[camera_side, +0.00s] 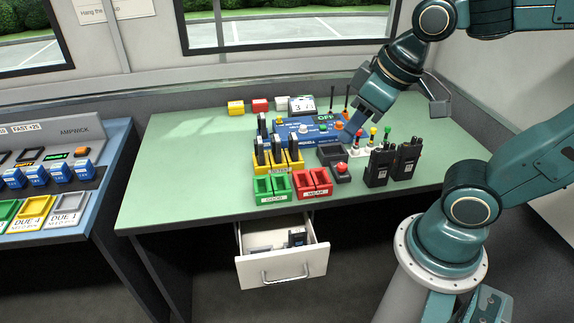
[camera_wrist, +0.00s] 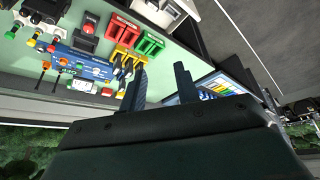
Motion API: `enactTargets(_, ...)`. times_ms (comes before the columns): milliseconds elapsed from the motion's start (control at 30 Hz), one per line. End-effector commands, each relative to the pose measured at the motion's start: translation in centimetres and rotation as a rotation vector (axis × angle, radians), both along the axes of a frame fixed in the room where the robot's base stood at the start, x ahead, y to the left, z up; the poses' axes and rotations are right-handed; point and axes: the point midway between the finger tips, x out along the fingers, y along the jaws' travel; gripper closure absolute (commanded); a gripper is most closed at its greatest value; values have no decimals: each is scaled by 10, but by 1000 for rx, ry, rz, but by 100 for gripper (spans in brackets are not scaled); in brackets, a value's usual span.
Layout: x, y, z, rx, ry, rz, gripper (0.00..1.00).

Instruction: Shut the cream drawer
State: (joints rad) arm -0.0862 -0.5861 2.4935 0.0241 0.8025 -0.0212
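The cream drawer (camera_side: 310,264) is pulled out from under the front of the green table in the side view. Its front carries a grey bar handle (camera_side: 285,276), and a few dark items (camera_side: 296,237) lie inside. Part of a white box shape, apparently the drawer (camera_wrist: 165,12), shows at the top of the wrist view.
The green table (camera_side: 180,170) holds red and green trays (camera_side: 312,181), yellow holders with radios, a blue panel (camera_side: 300,128), a red button (camera_side: 342,170) and black radios (camera_side: 380,166). A blue bench (camera_side: 105,185) stands at left. The floor before the drawer looks clear.

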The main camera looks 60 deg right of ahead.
Motion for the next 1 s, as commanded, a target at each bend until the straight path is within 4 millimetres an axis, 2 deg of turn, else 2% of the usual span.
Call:
enactTargets(200, 27, 18, -29, -31, 65, 90, 68)
enactTargets(500, 54, 47, -75, -87, 142, 214, 68)
enactTargets(733, 65, 71, -116, -138, 196, 316, 68)
enactTargets(1000, 68, 98, -169, -210, 252, 443, 68)
